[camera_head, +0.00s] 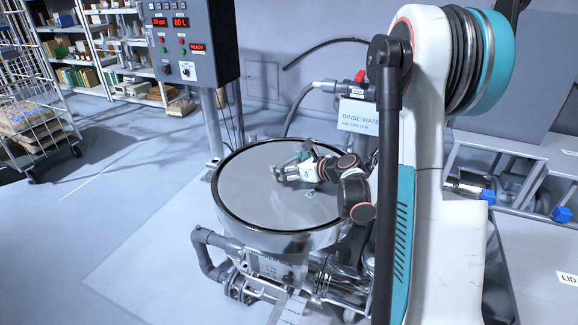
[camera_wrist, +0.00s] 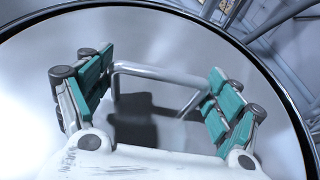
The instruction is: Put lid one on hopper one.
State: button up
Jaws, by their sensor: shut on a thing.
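The lid (camera_head: 255,190) is a round, flat grey steel disc with a dark edge. It lies over the top of the hopper (camera_head: 287,241), a steel drum, and covers its mouth. I cannot tell whether it rests fully on the rim. My gripper (camera_head: 294,172) is at the lid's upper middle. In the wrist view the lid's bent-bar handle (camera_wrist: 160,74) spans between the teal-padded fingers of my gripper (camera_wrist: 157,92), which is shut on it. The lid's surface (camera_wrist: 30,95) and curved dark edge fill most of that view.
A control box (camera_head: 190,45) with red displays stands behind the hopper. A rinse water sign (camera_head: 357,116) and hose are at the back. A grey bench (camera_head: 545,240) with a LID label is at the right. A wire cart (camera_head: 30,100) stands far left. Floor at left is clear.

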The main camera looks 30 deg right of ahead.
jog(key=shift+f+b, duration=0.35)
jog(key=shift+f, duration=0.1)
jog(key=o, duration=1.7)
jog(key=shift+s, duration=0.1)
